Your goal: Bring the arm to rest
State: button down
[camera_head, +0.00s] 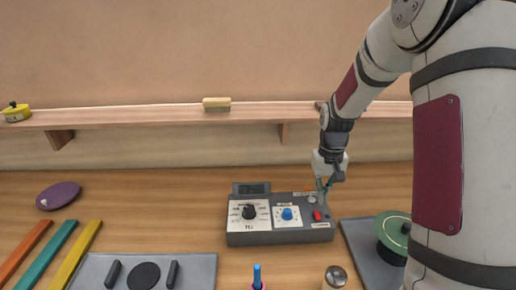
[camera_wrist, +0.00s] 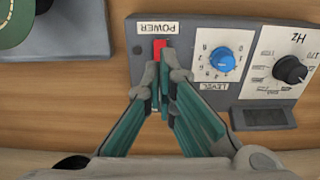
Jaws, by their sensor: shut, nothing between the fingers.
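My arm reaches down from the upper right in the head view, and my gripper (camera_head: 325,188) points down over the right rear part of a grey control box (camera_head: 280,237). In the wrist view my gripper (camera_wrist: 164,72) has its green fingers together, with nothing between them. Its tips overlap the lower end of the red power switch (camera_wrist: 159,48); I cannot tell whether they touch it. The switch also shows in the head view (camera_head: 317,216). The box carries a blue level knob (camera_wrist: 223,60) and a black Hz knob (camera_wrist: 290,70).
A green-lidded pot (camera_head: 393,230) stands on a grey mat (camera_head: 358,240) at the right. A shelf (camera_head: 160,116) runs along the wall, bearing a yellow block (camera_head: 216,104). Coloured bars (camera_head: 52,254) and a purple disc (camera_head: 60,194) lie left. Bare table lies left of the box.

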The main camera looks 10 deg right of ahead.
jog(key=s+a+r+t, duration=0.1)
jog(key=s+a+r, duration=0.2)
jog(key=r, duration=0.3)
jog(key=s+a+r+n+t, duration=0.1)
jog(key=s+a+r, duration=0.15)
jog(key=r, duration=0.25)
jog(key=s+a+r+t, duration=0.1)
jog(key=s+a+r, duration=0.1)
jog(key=s+r, duration=0.3)
jog(key=s+a+r+n+t, duration=0.1)
jog(key=s+a+r, duration=0.4)
jog(key=s, duration=0.8)
jog(key=shift+a+r+t, duration=0.4)
jog(key=shift+r+t, duration=0.2)
jog(key=shift+t, duration=0.2)
